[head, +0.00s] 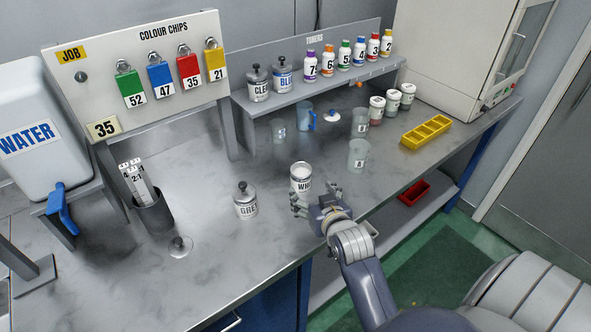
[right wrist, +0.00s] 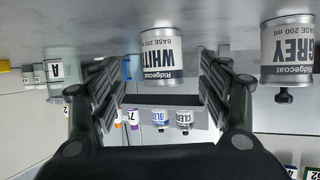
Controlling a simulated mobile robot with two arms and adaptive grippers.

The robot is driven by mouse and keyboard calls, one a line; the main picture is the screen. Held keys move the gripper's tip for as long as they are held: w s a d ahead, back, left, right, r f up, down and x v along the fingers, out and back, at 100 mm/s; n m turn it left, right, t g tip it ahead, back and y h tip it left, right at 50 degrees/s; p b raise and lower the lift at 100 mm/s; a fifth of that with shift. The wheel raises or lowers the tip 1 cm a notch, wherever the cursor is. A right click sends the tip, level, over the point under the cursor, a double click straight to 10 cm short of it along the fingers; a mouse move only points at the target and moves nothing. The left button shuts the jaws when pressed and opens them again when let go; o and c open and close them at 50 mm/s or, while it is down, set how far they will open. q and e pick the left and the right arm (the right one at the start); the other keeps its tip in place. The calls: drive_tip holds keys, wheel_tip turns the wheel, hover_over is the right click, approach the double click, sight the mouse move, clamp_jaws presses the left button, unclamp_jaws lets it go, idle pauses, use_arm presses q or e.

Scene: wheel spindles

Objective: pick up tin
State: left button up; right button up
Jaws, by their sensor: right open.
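The white tin (head: 301,179), labelled WHITE, stands upright on the bench with no knob on top. My right gripper (head: 317,199) is open at its near side. In the upside-down right wrist view the white tin (right wrist: 161,58) shows in the gap between the fingers (right wrist: 160,85), whose pads appear on either side; I cannot tell whether they touch it. The grey tin (head: 246,201), with a knobbed lid, stands to the left and outside the fingers in the right wrist view (right wrist: 287,52). The clear tin (head: 258,86) and blue tin (head: 283,77) stand on the shelf. My left gripper is not in view.
A clear beaker (head: 358,156) stands right of the white tin. A loose lid (head: 180,246) lies at the front left, near a dark holder (head: 154,212) of strips. A yellow tray (head: 426,132) lies at the right. The bench's front edge runs close to my right arm.

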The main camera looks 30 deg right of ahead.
sight(305, 184)
drive_tip(key=shift+w+d, duration=0.15)
drive_tip(key=shift+w, duration=0.3)
drive_tip(key=x, duration=0.3)
drive_tip(key=shift+w, duration=0.15)
drive_tip(key=shift+w+f+p, duration=0.2)
drive_tip(key=shift+p, duration=0.1)
drive_tip(key=shift+r+p+x, duration=0.25)
drive_tip(key=shift+p+x, duration=0.25)
drive_tip(key=shift+x, duration=1.7)
drive_tip(key=shift+w+f, duration=0.2)
drive_tip(key=shift+w, duration=0.25)
drive_tip(key=shift+c, duration=0.6)
drive_tip(key=c, duration=1.2)
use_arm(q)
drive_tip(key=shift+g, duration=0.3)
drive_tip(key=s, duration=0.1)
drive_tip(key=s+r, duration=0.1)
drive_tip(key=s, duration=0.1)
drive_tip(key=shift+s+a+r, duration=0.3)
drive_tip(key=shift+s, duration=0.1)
